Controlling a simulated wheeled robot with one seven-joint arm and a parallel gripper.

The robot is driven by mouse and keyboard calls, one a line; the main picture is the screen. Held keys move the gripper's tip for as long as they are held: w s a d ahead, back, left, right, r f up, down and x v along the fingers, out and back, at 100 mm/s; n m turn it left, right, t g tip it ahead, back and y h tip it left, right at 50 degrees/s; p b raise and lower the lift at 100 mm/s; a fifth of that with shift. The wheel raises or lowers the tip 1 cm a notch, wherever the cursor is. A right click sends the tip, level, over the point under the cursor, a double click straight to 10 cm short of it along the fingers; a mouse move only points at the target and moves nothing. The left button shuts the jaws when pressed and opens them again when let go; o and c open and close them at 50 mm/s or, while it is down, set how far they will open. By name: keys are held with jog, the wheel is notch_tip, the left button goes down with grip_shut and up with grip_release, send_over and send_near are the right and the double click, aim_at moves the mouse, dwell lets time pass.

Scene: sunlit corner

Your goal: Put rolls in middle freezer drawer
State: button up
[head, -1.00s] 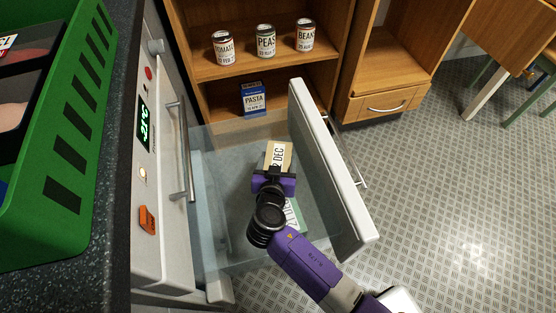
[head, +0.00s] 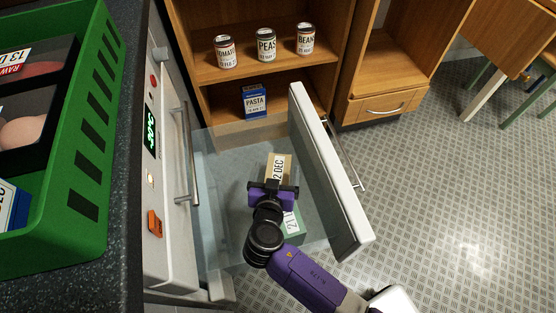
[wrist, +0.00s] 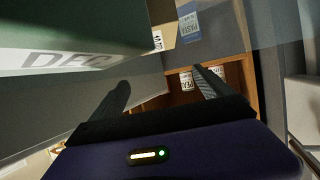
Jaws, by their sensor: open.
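The open freezer drawer has clear walls and a white front (head: 330,175). In it lie a beige box (head: 279,165) marked "2 DEC" and a green box (head: 294,226) whose label is partly hidden. I cannot tell from the labels which pack is the rolls. My gripper (head: 273,185) is open over the drawer, between the two boxes in the head view, and partly covers them. In the wrist view the open fingers (wrist: 163,88) have nothing between them. A green box with a "DEC" label (wrist: 75,62) looms close at the upper left there.
A green crate (head: 88,165) with packed food stands on the dark counter at the left. The freezer panel (head: 165,235) has a display and an orange switch. Wooden shelves (head: 285,70) behind hold several cans and a pasta box (head: 254,101). Floor at the right is clear.

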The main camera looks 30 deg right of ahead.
jog(key=v, duration=0.7)
jog(key=shift+p, duration=0.4)
jog(key=w+a+n+t+y, duration=0.1)
jog(key=w+a+n+y, duration=0.15)
jog(key=a+n, duration=0.2)
jog(key=s+a+r+n+t+y, duration=0.1)
jog(key=s+a+r+n+y, duration=0.3)
jog(key=s+y, duration=0.3)
jog(key=s+d+r+m+t+h, duration=0.1)
jog(key=s+d+r, duration=0.35)
jog(key=s, duration=0.35)
jog(key=s+d+r+h, duration=0.1)
jog(key=s+d+r, duration=0.35)
jog(key=s, duration=0.35)
jog(key=s+d+r+m+t, duration=0.1)
jog(key=s+d+r, duration=0.2)
jog(key=s+d, duration=0.35)
notch_tip(320, 180, up, 19)
jog(key=s+a+p, duration=0.1)
jog(key=a+p, duration=0.1)
jog(key=p, duration=1.7)
